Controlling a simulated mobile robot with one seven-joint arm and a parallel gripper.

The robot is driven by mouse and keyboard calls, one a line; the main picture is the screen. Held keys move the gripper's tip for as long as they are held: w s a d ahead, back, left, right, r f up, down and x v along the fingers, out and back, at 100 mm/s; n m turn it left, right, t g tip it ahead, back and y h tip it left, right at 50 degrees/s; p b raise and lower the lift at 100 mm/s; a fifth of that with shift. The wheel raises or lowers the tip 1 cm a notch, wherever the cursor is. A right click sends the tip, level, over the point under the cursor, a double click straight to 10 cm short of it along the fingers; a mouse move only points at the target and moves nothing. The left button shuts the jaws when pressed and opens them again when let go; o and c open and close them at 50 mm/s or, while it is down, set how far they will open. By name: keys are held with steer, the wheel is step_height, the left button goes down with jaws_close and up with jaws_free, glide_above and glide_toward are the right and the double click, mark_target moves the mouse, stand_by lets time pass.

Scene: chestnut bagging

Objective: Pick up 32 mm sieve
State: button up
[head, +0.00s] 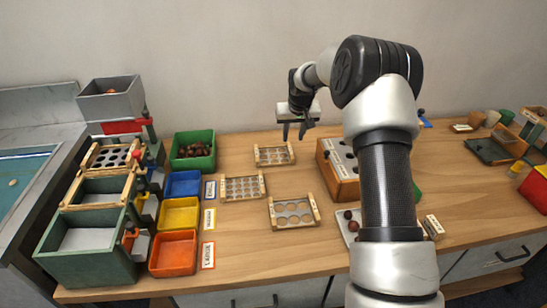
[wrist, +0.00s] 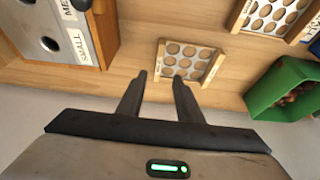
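Three wood-framed sieves with grey perforated plates lie on the table; no size marking is readable, so I cannot tell which is 32 mm. The rear sieve (head: 274,155) also shows in the wrist view (wrist: 187,63), just beyond my fingertips. A finer-holed sieve (head: 243,187) lies left of it, also in the wrist view (wrist: 276,14). A sieve with larger holes (head: 294,212) lies nearer the front. Another framed sieve (head: 112,156) sits on the green stand at the left. My gripper (head: 295,135) is open and empty above the rear sieve; its fingers show in the wrist view (wrist: 160,80).
A green bin of chestnuts (head: 194,150) stands left of the rear sieve. A wooden box with holes (head: 340,167) stands to its right, labelled SMALL in the wrist view. Blue (head: 182,184), yellow (head: 179,214) and orange (head: 173,252) trays line the left. Table between the sieves is bare.

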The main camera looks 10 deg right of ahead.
mark_target(291, 150)
steer(key=b+x, duration=0.1)
steer(key=x, duration=0.8)
steer(key=shift+w+d+f+b, duration=0.2)
steer(key=shift+f+b, duration=0.1)
steer(key=shift+b, duration=0.1)
steer(key=shift+f, duration=0.2)
jaws_close()
